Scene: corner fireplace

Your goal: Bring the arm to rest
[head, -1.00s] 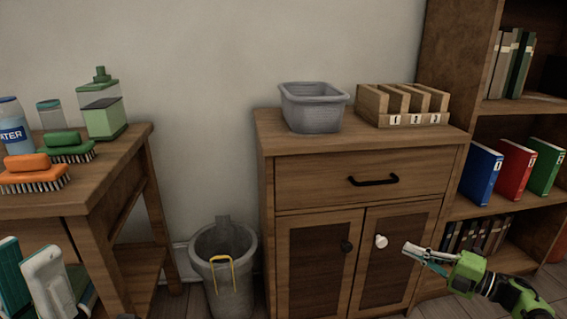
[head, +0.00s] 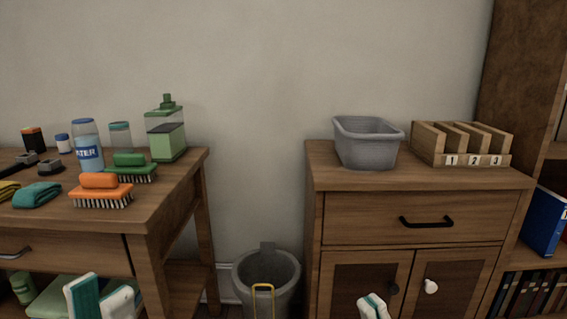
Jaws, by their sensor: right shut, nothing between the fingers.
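My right gripper (head: 372,306) shows only its white and teal fingertips at the bottom edge, in front of the cabinet's left door. They are shut together with nothing between them. My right arm behind them is out of frame. My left gripper (head: 101,296) is at the lower left, in front of the wooden table's lower part. Its two white and teal fingers stand apart with a gap and hold nothing that I can see. The rest of it is cut off by the bottom edge.
The wooden table (head: 176,185) holds an orange brush (head: 100,190), a green brush (head: 132,170) and bottles. A grey bin (head: 282,268) stands beside the cabinet (head: 345,215). The cabinet carries a grey basket (head: 367,148) and a numbered rack (head: 470,160). A bookshelf (head: 520,70) stands right.

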